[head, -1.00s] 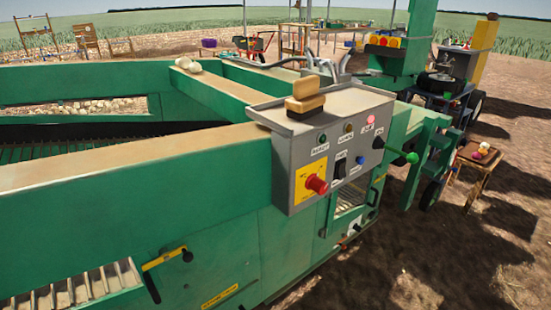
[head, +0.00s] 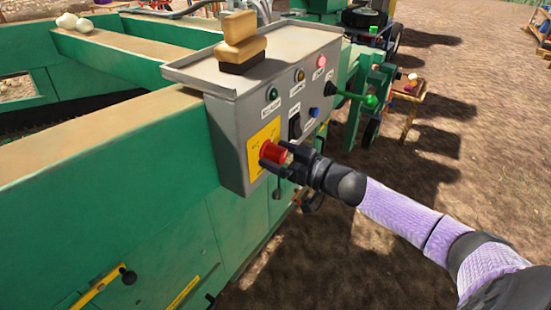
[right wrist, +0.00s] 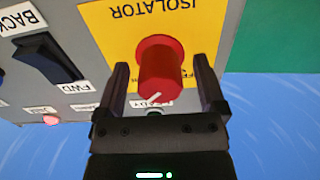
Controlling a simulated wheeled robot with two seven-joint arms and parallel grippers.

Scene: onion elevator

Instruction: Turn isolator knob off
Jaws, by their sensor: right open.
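The red isolator knob (head: 273,152) stands out from a yellow plate (head: 262,138) on the front of the grey control box (head: 228,150). My right gripper (head: 279,158) is at the knob, its arm coming in from the right. In the right wrist view the red knob (right wrist: 160,70) sits between the two open fingers of my right gripper (right wrist: 159,90). Small gaps show between the knob and both fingers. A white mark shows on the knob's lower edge. The plate (right wrist: 112,30) reads "ISOLATOR", upside down in this view. My left gripper is in neither view.
A black rocker switch (head: 295,126), coloured lamps and a green-balled lever (head: 370,101) are on the same box. Green machine beams (head: 110,165) extend left. Open soil lies to the right.

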